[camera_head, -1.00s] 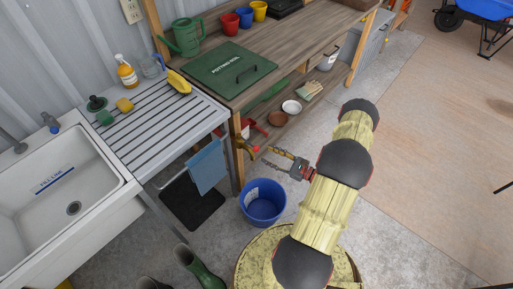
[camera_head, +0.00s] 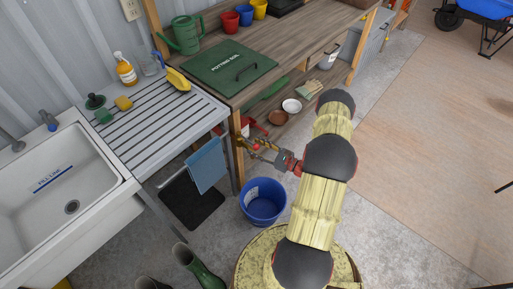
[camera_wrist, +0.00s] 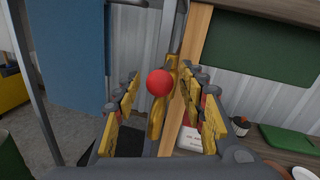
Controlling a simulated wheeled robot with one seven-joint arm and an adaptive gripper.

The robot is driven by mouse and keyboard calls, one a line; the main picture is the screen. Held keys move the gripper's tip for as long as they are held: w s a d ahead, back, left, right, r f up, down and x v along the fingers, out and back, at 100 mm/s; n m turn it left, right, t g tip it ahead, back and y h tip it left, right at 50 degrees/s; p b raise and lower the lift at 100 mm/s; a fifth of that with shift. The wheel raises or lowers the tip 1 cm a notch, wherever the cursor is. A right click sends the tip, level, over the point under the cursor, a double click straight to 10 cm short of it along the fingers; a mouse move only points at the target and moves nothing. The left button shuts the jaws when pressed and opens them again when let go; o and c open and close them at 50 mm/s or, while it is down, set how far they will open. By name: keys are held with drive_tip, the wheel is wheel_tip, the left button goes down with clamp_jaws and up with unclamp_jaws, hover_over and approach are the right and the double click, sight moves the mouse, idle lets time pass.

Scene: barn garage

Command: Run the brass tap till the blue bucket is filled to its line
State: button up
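The brass tap (camera_head: 243,143) is mounted by the wooden bench post, above the blue bucket (camera_head: 263,203). In the wrist view the brass tap (camera_wrist: 157,118) has a round red knob (camera_wrist: 158,83). My gripper (camera_head: 256,146) is at the tap, its fingers pointing toward it. In the wrist view my gripper (camera_wrist: 163,100) is open, with the knob and tap body between the spread fingers; I cannot tell whether they touch. The bucket stands upright on the floor with a pale label on its side. I see no water stream and cannot make out a water level.
A white sink (camera_head: 110,205) with a blue-marked strip is at left, beside a slatted drainer (camera_head: 150,125). A blue towel (camera_head: 207,165) hangs left of the tap. Green boots (camera_head: 200,270) stand in front.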

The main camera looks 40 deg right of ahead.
drive_tip(key=shift+c, duration=1.3)
drive_tip(key=c, duration=0.7)
clamp_jaws()
